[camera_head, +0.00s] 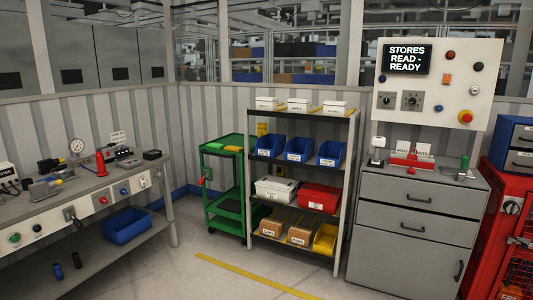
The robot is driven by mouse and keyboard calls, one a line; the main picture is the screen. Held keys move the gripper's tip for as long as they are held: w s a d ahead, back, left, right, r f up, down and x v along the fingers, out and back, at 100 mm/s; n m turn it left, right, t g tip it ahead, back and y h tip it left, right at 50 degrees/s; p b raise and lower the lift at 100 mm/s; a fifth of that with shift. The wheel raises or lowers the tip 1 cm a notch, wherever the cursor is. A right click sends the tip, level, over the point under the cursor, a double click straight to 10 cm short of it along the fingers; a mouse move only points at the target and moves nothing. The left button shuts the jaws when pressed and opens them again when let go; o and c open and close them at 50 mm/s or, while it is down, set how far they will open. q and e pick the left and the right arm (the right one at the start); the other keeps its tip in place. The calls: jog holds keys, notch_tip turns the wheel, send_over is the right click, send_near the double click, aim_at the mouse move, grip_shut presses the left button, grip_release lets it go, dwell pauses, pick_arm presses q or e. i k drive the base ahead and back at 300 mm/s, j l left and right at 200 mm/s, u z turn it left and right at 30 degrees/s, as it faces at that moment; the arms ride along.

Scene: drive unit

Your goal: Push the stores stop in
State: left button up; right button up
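The stores panel (422,128) is an upright off-white board above a grey cabinet at the right. Its dark screen (406,59) reads "STORES READ - READY". A red mushroom-shaped stop button (465,116) on a yellow base sits at the panel's lower right. At this size I cannot tell whether it is in or out. Other round buttons in blue, dark red and white, an orange square one and two black rotary knobs (411,100) share the panel. Neither of my grippers shows, and nothing touches the panel.
The grey drawer cabinet (405,232) stands below the panel, with a red tool holder (411,163) on top. A red cage (511,225) is to its right. A shelf of bins, a green cart (223,190) and a workbench (70,208) stand left. The middle floor is clear.

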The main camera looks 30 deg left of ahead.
aim_at(467, 118)
jog(key=i+j+u, duration=0.2)
jog(key=i+j, duration=0.3)
jog(key=i+j+u, duration=0.15)
jog(key=i+j, duration=0.25)
jog(key=i, duration=0.15)
jog(key=i+j+u, duration=0.2)
jog(key=i+j, duration=0.15)
jog(key=i, duration=0.25)
